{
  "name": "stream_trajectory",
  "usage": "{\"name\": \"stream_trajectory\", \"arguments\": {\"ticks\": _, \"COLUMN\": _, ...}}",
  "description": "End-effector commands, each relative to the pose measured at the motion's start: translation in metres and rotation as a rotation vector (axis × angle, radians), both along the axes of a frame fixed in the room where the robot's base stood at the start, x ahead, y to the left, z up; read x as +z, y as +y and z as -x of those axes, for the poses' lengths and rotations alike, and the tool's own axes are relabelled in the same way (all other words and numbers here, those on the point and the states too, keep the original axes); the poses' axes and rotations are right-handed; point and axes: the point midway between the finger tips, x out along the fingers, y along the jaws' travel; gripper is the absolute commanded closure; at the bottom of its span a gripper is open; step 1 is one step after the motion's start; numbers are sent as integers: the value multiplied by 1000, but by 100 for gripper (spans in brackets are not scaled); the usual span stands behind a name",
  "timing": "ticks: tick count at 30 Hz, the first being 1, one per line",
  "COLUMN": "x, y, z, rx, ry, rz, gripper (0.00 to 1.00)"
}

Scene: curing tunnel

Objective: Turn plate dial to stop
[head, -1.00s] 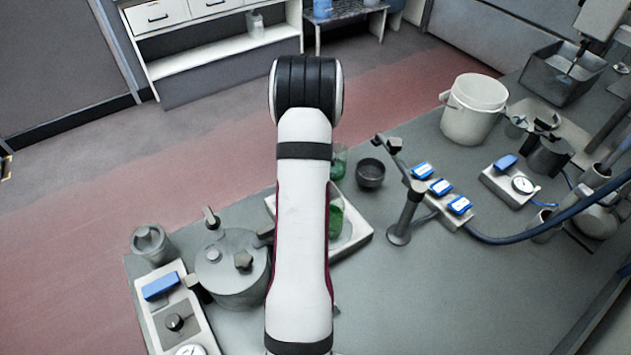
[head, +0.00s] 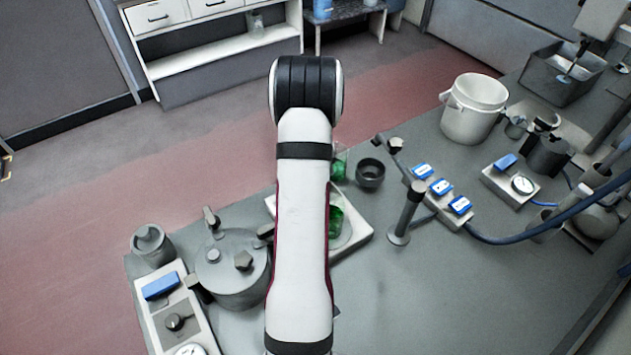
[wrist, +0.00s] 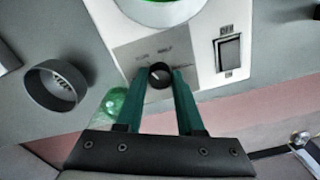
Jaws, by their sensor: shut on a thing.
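The plate dial (wrist: 160,74) is a small dark round knob on the front panel of a white hot plate (wrist: 196,72) in the wrist view. My gripper (wrist: 160,80) has its two green fingers on either side of the dial and is shut on it. A black rocker switch (wrist: 229,53) sits right of the dial. In the head view my arm covers the gripper and the dial; the plate's pale edge (head: 356,242) shows to the right of the arm, with a green vessel (head: 335,222) on it.
A dark cup (head: 370,174) stands behind the plate; it also shows in the wrist view (wrist: 55,86). A lidded pot (head: 232,270) stands left of my arm. A stand (head: 404,215) and blue-topped switches (head: 440,187) are to the right. The bench's front right is clear.

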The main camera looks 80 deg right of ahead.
Motion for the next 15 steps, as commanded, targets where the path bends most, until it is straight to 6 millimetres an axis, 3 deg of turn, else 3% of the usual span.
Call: {"name": "stream_trajectory", "arguments": {"ticks": 15, "x": 0, "y": 0, "z": 0, "rx": 485, "ry": 0, "rz": 1, "gripper": 100}}
